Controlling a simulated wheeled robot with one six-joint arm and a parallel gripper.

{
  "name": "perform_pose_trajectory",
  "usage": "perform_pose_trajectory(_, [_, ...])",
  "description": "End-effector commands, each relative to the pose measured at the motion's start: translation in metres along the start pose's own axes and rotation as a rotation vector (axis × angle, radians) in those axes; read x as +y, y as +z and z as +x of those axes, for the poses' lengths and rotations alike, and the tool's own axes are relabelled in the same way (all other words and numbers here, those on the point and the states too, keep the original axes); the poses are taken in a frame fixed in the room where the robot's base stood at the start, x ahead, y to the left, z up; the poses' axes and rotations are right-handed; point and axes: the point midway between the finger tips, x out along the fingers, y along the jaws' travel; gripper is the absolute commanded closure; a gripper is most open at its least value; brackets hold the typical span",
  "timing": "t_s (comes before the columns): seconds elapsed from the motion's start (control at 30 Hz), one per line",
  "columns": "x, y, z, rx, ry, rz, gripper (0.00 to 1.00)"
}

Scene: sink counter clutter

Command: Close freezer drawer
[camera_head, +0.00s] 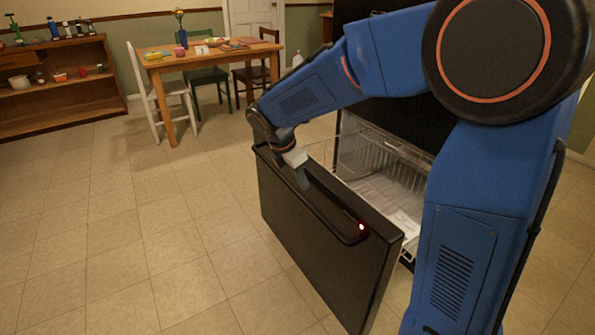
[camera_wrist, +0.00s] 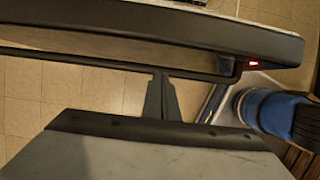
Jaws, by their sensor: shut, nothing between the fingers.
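The freezer drawer (camera_head: 325,245) is pulled out, with a black front panel and a wire basket (camera_head: 385,160) behind it. A black bar handle (camera_head: 325,213) runs along the upper part of the front. My gripper (camera_head: 303,183) points down at the handle's left part, close to the front's outer face. In the wrist view, my gripper (camera_wrist: 162,76) is shut and empty, its tips at or just beside the handle bar (camera_wrist: 100,65). The drawer's top edge (camera_wrist: 150,40) spans that view. Whether the fingers touch the handle I cannot tell.
The black freezer body (camera_head: 405,120) stands behind the drawer, partly hidden by my arm. A wooden table (camera_head: 205,58) with chairs, one white (camera_head: 160,98), stands at the back. A wooden shelf (camera_head: 62,95) is at the far left. The tiled floor (camera_head: 130,230) left of the drawer is clear.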

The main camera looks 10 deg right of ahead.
Motion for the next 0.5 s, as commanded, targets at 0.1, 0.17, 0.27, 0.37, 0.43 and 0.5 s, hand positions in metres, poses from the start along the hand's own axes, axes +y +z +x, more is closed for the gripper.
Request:
perform_pose_trajectory(0.1, [-0.001, 0.000, 0.022, -0.001, -0.004, 0.000, 1.00])
perform_pose_trajectory(0.17, [0.000, 0.009, 0.025, 0.000, -0.001, 0.004, 1.00])
perform_pose_trajectory(0.27, [0.000, 0.020, 0.029, 0.000, 0.000, 0.004, 1.00])
perform_pose_trajectory(0.37, [0.000, 0.029, 0.032, 0.000, -0.001, 0.003, 1.00])
perform_pose_trajectory(0.43, [0.000, 0.033, 0.034, 0.000, -0.001, 0.002, 1.00])
perform_pose_trajectory(0.5, [0.000, 0.035, 0.035, 0.001, -0.001, 0.002, 1.00])
